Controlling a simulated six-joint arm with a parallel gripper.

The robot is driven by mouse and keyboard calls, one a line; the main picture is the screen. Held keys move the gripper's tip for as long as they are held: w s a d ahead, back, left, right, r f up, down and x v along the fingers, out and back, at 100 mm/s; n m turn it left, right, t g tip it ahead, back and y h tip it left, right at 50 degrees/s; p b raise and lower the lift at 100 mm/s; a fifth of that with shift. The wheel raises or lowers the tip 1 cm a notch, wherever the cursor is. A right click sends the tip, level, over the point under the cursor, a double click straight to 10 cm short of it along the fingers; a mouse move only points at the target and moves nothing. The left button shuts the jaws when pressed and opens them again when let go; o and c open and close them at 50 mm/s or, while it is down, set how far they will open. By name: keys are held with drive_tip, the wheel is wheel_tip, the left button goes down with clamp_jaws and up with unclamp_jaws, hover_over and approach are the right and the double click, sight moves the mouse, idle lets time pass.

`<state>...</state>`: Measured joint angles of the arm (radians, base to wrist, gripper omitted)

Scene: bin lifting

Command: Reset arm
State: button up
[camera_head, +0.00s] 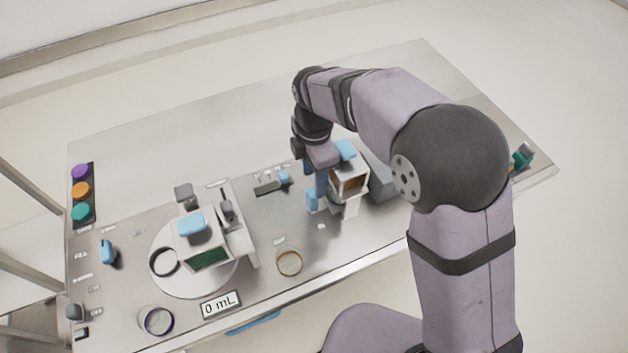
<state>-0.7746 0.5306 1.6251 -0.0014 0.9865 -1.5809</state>
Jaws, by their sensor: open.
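My arm reaches in from the right and bends down over the metal table. My gripper (322,182) points down beside a small white and blue device with a brown opening (349,182). The gripper is open, though its fingers are small and partly merge with the blue parts there. I cannot tell whether a finger touches the device. My forearm and wrist hide part of the table behind them.
The metal table (250,130) has free room at its back. A white machine with a blue top (191,224) stands on a round white plate at left-centre. Purple, orange and green round items (81,190) line the left edge. A "0 mL" display (221,304) sits in front.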

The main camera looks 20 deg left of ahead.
idle(0.4)
drive_tip(key=shift+w+a+r, duration=0.15)
drive_tip(key=shift+w+r, duration=0.05)
drive_tip(key=shift+w, duration=0.05)
drive_tip(key=w+r+m+t+y+b, duration=0.2)
drive_tip(key=w+r+m+t+y, duration=0.15)
drive_tip(key=r+m, duration=0.4)
drive_tip(key=w+r+m+t+y+b, duration=0.2)
drive_tip(key=w+r+m+t, duration=0.15)
drive_tip(key=r+m, duration=0.4)
drive_tip(key=shift+m+t+h, duration=0.25)
drive_tip(key=shift+m+t, duration=0.05)
drive_tip(key=shift+t, duration=0.1)
drive_tip(key=d, duration=0.4)
drive_tip(key=shift+w+d+r+p, duration=0.2)
drive_tip(key=shift+w+d+p, duration=0.05)
drive_tip(key=shift+d+p, duration=0.1)
drive_tip(key=s+d+f+m+g+h+p, duration=0.1)
drive_tip(key=s+d+f+m+g+h, duration=0.15)
drive_tip(key=d+f, duration=0.4)
drive_tip(key=s+d+f+m+g+h+p, duration=0.1)
drive_tip(key=s+d+f+m, duration=0.15)
drive_tip(key=d, duration=0.65)
drive_tip(key=s+d+f+m+g+h+p, duration=0.1)
drive_tip(key=s+d+f+m+g, duration=0.3)
drive_tip(key=s+d, duration=0.7)
wheel_tip(320, 180, down, 4)
drive_tip(key=shift+s+d+r+m, duration=0.25)
drive_tip(key=shift+s+d+m, duration=0.15)
drive_tip(key=shift+s+m, duration=0.8)
